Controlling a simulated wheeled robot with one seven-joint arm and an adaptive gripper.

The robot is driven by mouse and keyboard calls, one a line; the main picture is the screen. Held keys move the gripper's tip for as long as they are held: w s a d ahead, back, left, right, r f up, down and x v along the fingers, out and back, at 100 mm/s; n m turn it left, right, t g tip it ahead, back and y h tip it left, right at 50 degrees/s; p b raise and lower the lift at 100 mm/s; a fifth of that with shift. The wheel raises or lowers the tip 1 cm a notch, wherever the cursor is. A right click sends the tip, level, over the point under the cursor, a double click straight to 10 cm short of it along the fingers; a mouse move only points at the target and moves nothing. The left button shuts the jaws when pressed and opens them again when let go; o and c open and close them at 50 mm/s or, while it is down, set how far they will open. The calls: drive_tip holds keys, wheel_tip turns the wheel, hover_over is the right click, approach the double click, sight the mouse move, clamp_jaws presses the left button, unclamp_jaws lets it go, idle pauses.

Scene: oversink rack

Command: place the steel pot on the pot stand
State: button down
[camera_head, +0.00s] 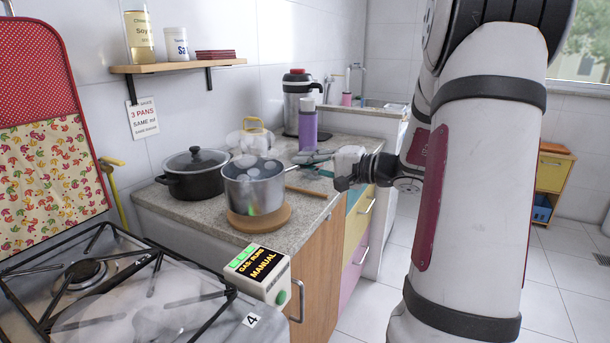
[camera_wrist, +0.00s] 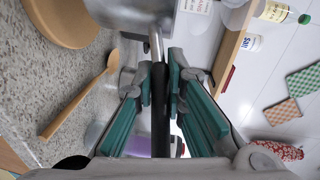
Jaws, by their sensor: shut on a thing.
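The steel pot (camera_head: 254,190) is upright over the round wooden pot stand (camera_head: 262,223) in the head view. In the wrist view, the pot (camera_wrist: 130,10) and the stand (camera_wrist: 62,22) show apart, with a gap between them, so the pot appears held a little above it. My gripper (camera_head: 310,163) is to the right of the pot. Its teal fingers (camera_wrist: 160,85) are shut on the pot's dark handle (camera_wrist: 160,112). Pale round shapes show inside the pot; I cannot tell what they are. The pot's underside is hidden in the head view.
A black lidded pot (camera_head: 194,175) stands close on the left. A glass kettle (camera_head: 252,137), purple bottle (camera_head: 307,128) and steel jug (camera_head: 295,100) stand behind. A wooden spoon (camera_wrist: 80,95) lies beside the stand.

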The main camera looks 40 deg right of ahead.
drive_tip(key=shift+w+d+f+b, duration=0.1)
drive_tip(key=shift+w+d+f, duration=0.25)
drive_tip(key=shift+f, duration=0.25)
drive_tip(key=shift+w+d+f+b, duration=0.15)
drive_tip(key=shift+w+d+f, duration=0.2)
drive_tip(key=shift+f, duration=0.25)
drive_tip(key=shift+w+d+f+b, duration=0.1)
drive_tip(key=shift+w+d+f, duration=0.25)
drive_tip(key=shift+f, duration=0.4)
drive_tip(key=c, duration=1.6)
unclamp_jaws()
drive_tip(key=shift+c, duration=0.2)
